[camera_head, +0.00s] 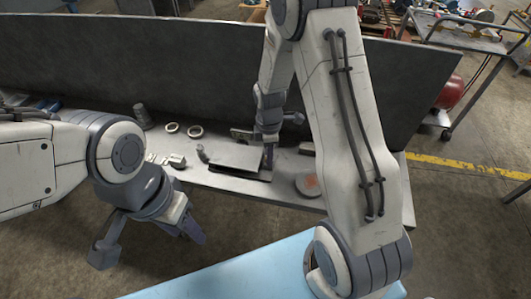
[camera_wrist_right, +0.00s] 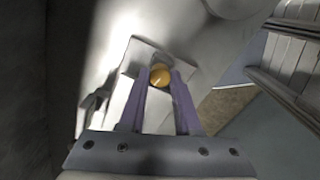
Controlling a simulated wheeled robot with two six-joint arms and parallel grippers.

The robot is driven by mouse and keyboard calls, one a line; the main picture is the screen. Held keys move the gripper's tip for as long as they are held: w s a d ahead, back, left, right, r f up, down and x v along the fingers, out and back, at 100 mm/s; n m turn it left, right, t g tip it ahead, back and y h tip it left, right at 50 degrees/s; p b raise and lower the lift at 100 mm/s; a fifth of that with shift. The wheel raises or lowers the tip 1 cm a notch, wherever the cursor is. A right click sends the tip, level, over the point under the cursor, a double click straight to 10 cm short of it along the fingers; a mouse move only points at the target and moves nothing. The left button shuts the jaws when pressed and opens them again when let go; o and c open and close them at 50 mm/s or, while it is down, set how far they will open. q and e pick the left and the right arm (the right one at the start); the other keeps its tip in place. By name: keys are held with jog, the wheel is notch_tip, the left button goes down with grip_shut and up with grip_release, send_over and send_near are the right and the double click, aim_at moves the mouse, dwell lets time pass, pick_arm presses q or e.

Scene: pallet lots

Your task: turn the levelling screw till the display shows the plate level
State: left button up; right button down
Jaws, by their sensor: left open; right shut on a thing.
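The plate (camera_head: 238,158) is a flat grey rectangle on a low stand on the workbench. It looks slightly tilted, but I cannot judge its level. The levelling screw (camera_wrist_right: 160,76) shows as a round brass-yellow head at the plate's edge in the right wrist view. My right gripper (camera_wrist_right: 161,84) is shut on it, one purple finger on each side. In the head view my right gripper (camera_head: 268,155) is at the plate's right end, and the screw is hidden. My left gripper (camera_head: 150,246) is open and empty in front of the bench. No display reading is legible.
Two metal rings (camera_head: 184,130), a grey cylinder (camera_head: 142,116) and small metal blocks (camera_head: 165,160) lie left of the plate. A round disc (camera_head: 308,185) with a reddish patch lies to its right. A dark upright panel (camera_head: 150,65) runs behind the bench.

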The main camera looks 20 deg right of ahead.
jog(key=shift+w+d+n, duration=0.1)
jog(key=shift+w+n, duration=0.05)
jog(key=shift+n, duration=1.75)
jog(key=c, duration=0.6)
grip_release()
notch_tip(320, 180, up, 11)
jog(key=shift+f, duration=0.2)
